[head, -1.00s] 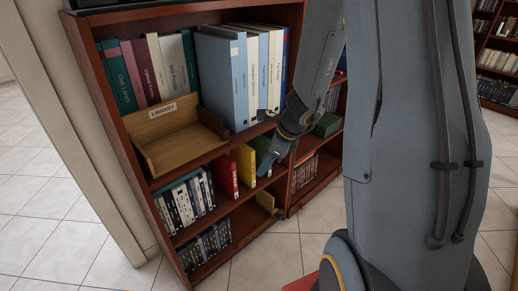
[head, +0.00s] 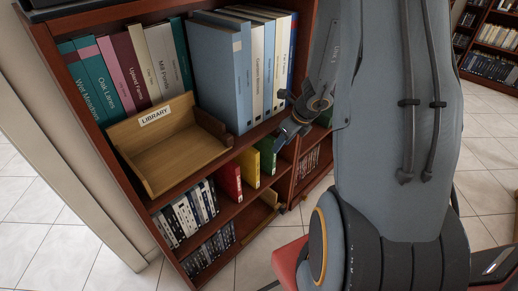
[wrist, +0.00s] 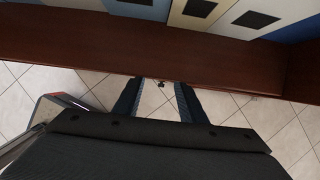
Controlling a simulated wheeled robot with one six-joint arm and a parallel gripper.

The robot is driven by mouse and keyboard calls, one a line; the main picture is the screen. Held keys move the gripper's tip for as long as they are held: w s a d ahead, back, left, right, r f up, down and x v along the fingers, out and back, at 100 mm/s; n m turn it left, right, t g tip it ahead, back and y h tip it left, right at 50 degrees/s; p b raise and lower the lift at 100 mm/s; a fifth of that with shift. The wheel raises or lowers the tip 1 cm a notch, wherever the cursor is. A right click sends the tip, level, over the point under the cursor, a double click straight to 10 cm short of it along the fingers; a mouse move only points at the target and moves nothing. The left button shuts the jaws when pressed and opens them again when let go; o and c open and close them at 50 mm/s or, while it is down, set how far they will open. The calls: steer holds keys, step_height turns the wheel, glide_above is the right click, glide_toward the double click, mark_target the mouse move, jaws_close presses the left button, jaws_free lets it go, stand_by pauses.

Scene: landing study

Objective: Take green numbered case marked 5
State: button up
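The green case (head: 267,157) stands upright on the shelf below the wooden library tray, at the right end of a row with a yellow case (head: 249,168) and a red case (head: 229,182). Its number is too small to read, and its right side is partly hidden by my gripper. My gripper (head: 284,141) is in front of the bookcase, close to the green case in the head view; I cannot tell whether they touch. In the wrist view my gripper (wrist: 158,98) has its two fingers apart with only floor tiles between them. The green case is not visible there.
The wooden library tray (head: 128,139) stands empty on the shelf above, beside large blue and white binders (head: 215,75). A brown shelf edge (wrist: 150,55) crosses the wrist view just beyond the fingers. Tiled floor lies open left.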

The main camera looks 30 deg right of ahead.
mark_target(262, 151)
steer(key=b+x, duration=0.2)
steer(key=x, duration=0.4)
steer(key=shift+s+a+f+b, duration=0.2)
steer(key=shift+a+f+b, duration=0.05)
steer(key=shift+b, duration=0.1)
jaws_close()
steer(key=shift+r, duration=0.1)
